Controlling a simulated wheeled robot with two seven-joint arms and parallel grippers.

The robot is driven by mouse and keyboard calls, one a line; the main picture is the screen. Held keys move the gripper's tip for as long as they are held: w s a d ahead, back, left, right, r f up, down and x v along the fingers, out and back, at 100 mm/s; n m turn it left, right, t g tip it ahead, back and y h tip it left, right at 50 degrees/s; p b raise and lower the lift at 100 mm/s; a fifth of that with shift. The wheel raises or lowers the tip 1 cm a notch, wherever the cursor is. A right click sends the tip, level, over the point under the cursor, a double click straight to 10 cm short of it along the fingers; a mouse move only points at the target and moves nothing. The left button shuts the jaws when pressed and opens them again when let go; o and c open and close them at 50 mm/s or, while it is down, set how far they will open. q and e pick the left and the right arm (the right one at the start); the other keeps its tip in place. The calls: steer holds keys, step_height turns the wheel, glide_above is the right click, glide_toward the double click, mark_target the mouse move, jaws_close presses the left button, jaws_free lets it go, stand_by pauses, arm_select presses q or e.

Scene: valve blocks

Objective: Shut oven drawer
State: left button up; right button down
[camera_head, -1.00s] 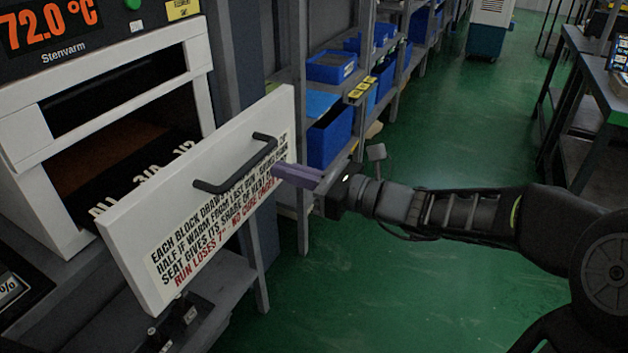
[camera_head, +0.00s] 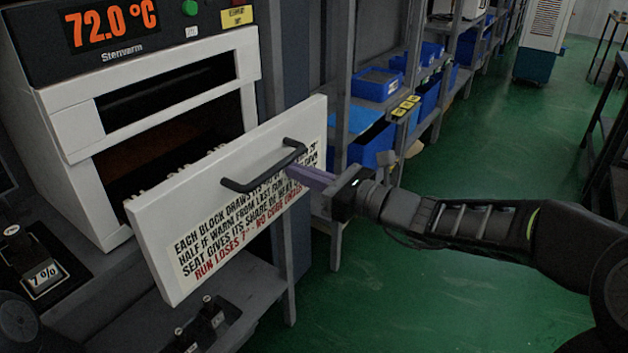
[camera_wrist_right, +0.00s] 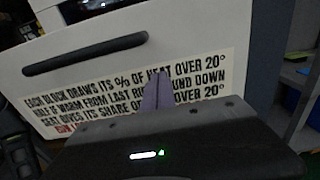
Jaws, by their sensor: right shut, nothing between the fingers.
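The white oven (camera_head: 75,150) stands at left with a 72.0 °C display. Its drawer (camera_head: 150,245) is partly pulled out, with a gap between the drawer front and the dark oven opening. The front carries a black bar handle (camera_head: 262,172) and a printed label; both also show in the right wrist view, with the handle (camera_wrist_right: 85,52) upper left. My right gripper (camera_head: 290,172) is shut and empty, its purple fingers pointing at the drawer front, right of the handle. In the wrist view its fingertips (camera_wrist_right: 155,78) overlap the label; I cannot tell whether they touch.
A grey shelf rack with blue bins (camera_head: 378,84) stands right behind the drawer. Small dark blocks, one marked 7% (camera_head: 42,278), sit at lower left. Green floor (camera_head: 450,290) lies open below my right arm. A dark table (camera_head: 607,150) is at far right.

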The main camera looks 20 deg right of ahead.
steer(key=b+x, duration=0.3)
steer(key=x, duration=1.4)
steer(key=shift+w+a, duration=0.25)
steer(key=shift+w, duration=0.05)
arm_select(q)
step_height(320, 180, down, 3)
steer(key=shift+s+f, duration=0.1)
steer(key=shift+f, duration=0.1)
arm_select(e)
steer(key=shift+r, duration=0.25)
steer(key=shift+r, duration=0.1)
arm_select(q)
steer(key=shift+s, duration=0.15)
arm_select(e)
steer(key=shift+d, duration=0.1)
